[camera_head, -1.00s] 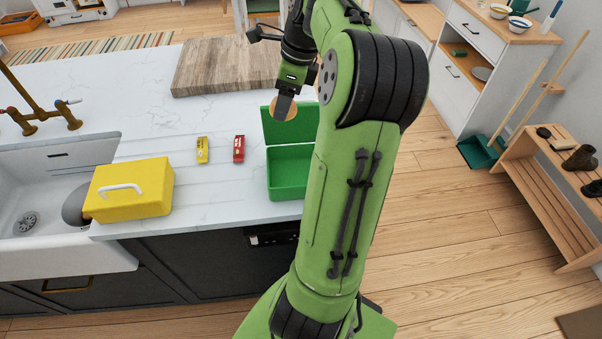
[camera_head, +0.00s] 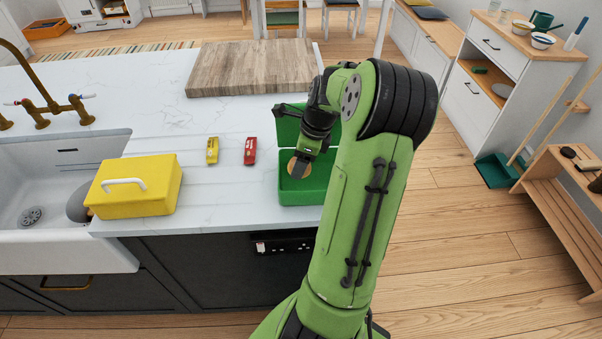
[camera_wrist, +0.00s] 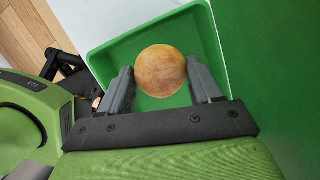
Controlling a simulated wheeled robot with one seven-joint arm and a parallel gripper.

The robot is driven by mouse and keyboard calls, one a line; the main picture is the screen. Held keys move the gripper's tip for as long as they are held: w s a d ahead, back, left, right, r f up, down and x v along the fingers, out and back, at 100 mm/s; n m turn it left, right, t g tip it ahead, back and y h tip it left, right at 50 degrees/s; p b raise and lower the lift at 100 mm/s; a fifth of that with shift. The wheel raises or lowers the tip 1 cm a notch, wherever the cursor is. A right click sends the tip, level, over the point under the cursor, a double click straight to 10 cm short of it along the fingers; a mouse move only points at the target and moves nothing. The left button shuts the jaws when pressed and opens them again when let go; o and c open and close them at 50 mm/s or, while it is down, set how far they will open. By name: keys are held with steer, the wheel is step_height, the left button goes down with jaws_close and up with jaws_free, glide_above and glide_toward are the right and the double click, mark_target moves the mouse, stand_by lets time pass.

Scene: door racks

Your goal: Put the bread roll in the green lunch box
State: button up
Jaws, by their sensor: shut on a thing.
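The green lunch box (camera_head: 302,192) stands open on the white counter, with its lid (camera_head: 288,128) raised at the back. The round brown bread roll (camera_head: 300,169) is between the fingers of my gripper (camera_head: 301,160), over the inside of the box. In the wrist view the roll (camera_wrist: 161,71) sits between the two fingertips of my gripper (camera_wrist: 163,82), with the green box floor behind it. My gripper is shut on the roll. I cannot tell whether the roll touches the box floor.
A closed yellow box (camera_head: 135,187) with a white handle stands on the left by the sink (camera_head: 60,235). A small yellow item (camera_head: 212,150) and a red item (camera_head: 250,151) lie left of the lunch box. A wooden board (camera_head: 250,68) lies behind it.

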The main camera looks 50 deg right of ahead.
step_height(320, 180, down, 4)
steer(key=shift+f+b, duration=0.15)
steer(key=shift+b, duration=0.4)
steer(key=o, duration=1)
